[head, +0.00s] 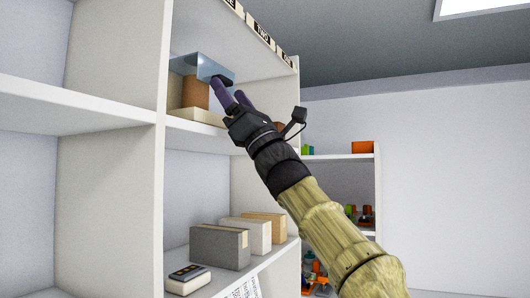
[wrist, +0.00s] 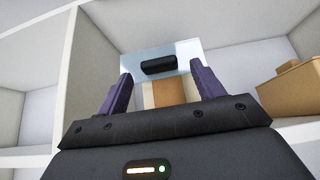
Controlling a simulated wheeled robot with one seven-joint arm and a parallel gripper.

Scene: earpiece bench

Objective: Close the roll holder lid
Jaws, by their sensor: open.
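The roll holder has a cream base (head: 197,116), a brown block-like roll (head: 195,92) and a pale blue see-through lid (head: 203,66) with a dark handle (head: 223,79). It stands on the upper shelf, and the lid is raised over the roll. In the wrist view the lid (wrist: 190,50) and black handle (wrist: 159,64) show ahead, with the brown roll (wrist: 169,92) below. My gripper (head: 230,90) is open and empty, its purple fingers close to the handle. In the wrist view the handle lies between the fingertips; I cannot tell whether they touch it.
The white shelf's upright wall (head: 122,60) stands close to the left of the holder. Another brown item (wrist: 290,86) sits on the shelf to the right. Several boxes, one of them grey (head: 219,246), stand on the shelf below. An orange box (head: 362,147) is on a farther rack.

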